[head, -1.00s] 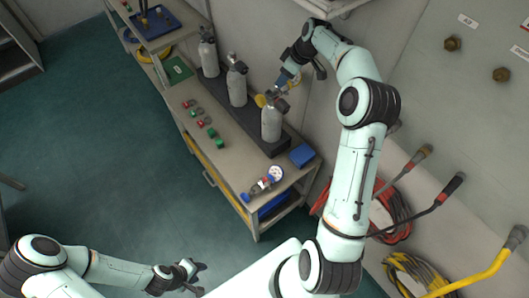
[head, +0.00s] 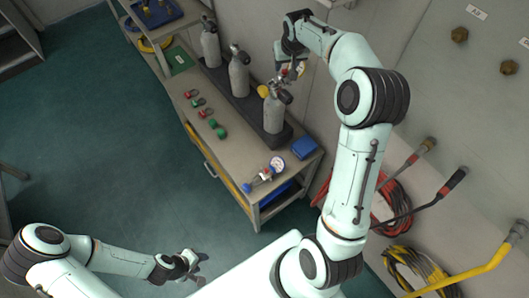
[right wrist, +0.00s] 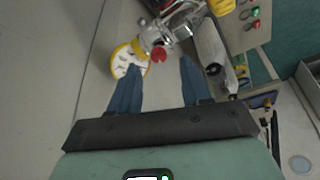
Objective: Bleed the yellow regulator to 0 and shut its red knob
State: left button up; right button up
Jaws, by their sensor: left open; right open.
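The yellow regulator (right wrist: 150,42) sits on the nearest grey cylinder (head: 275,112). In the right wrist view it has a yellow-rimmed gauge (right wrist: 128,60), a small red knob (right wrist: 159,54) and a yellow knob (right wrist: 221,6). The yellow knob also shows in the head view (head: 263,91). The gauge reading is too small to tell. My right gripper (right wrist: 160,66) is open, its fingertips on either side of the red knob, apparently not closed on anything. In the head view this gripper (head: 290,68) is beside the regulator, on its wall side. My left gripper (head: 197,267) is open and empty above the floor.
Two more grey cylinders (head: 239,74) stand in the dark rack behind. Red and green fittings (head: 207,112) lie along the bench. The wall is close on the right.

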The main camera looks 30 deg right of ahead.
jog(key=s+a+r+b, duration=0.1)
jog(key=s+a+b, duration=0.1)
jog(key=s, duration=0.4)
jog(key=s+a+r+b, duration=0.1)
jog(key=s+a+b, duration=0.2)
jog(key=s, duration=0.3)
pick_arm(q)
jog(key=s+f, duration=0.6)
jog(key=shift+f+g, duration=0.25)
jog(key=shift+g, duration=0.05)
pick_arm(e)
jog(key=a+f+g+y, duration=0.1)
jog(key=a+f, duration=0.4)
jog(key=f, duration=0.7)
jog(key=a+f+n+g+y, duration=0.1)
jog(key=a+f, duration=0.5)
jog(key=f, duration=0.7)
jog(key=shift+s+a+f+n+y, duration=0.25)
jog(key=shift+s+y, duration=0.2)
jog(key=shift+y, duration=0.25)
pick_arm(q)
jog(key=shift+s, duration=0.1)
pick_arm(e)
jog(key=shift+d+r, duration=0.1)
jog(key=shift+d, duration=0.05)
